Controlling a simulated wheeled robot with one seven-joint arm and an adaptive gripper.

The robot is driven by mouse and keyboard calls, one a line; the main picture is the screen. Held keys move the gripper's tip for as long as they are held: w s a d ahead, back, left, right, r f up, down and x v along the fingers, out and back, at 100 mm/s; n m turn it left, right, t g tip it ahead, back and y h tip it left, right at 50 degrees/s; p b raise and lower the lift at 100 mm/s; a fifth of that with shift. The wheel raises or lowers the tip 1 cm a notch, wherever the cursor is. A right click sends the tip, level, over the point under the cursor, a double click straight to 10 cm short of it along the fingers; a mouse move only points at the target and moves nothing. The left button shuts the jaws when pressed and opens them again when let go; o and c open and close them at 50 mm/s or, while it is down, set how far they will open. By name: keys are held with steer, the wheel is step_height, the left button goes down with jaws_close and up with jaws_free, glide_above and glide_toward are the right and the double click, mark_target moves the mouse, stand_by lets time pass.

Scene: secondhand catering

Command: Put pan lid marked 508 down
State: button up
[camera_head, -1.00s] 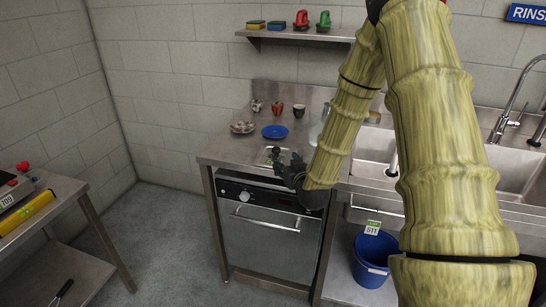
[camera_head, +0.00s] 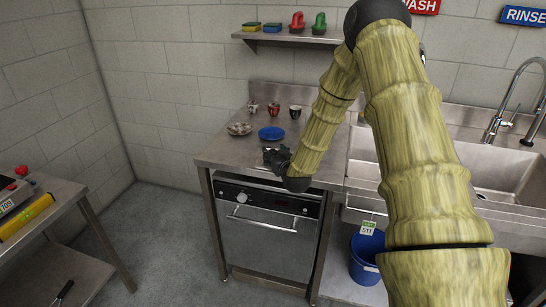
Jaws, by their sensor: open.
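My gripper (camera_head: 272,155) is low over the front part of the steel counter (camera_head: 225,152), above the dishwasher. It is open. I cannot make out the pan lid marked 508; my dark gripper and arm hide part of the counter there. I cannot tell whether the fingers touch anything.
A blue plate (camera_head: 271,133), a patterned dish (camera_head: 240,128) and cups (camera_head: 273,110) stand behind my gripper. The dishwasher (camera_head: 265,228) is below. A sink (camera_head: 500,170) is at right, with a blue bucket (camera_head: 366,258) beneath. A side table (camera_head: 62,192) is at left.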

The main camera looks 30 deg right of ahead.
steer(key=shift+c, duration=0.2)
jaws_close()
steer(key=shift+w+r, duration=0.1)
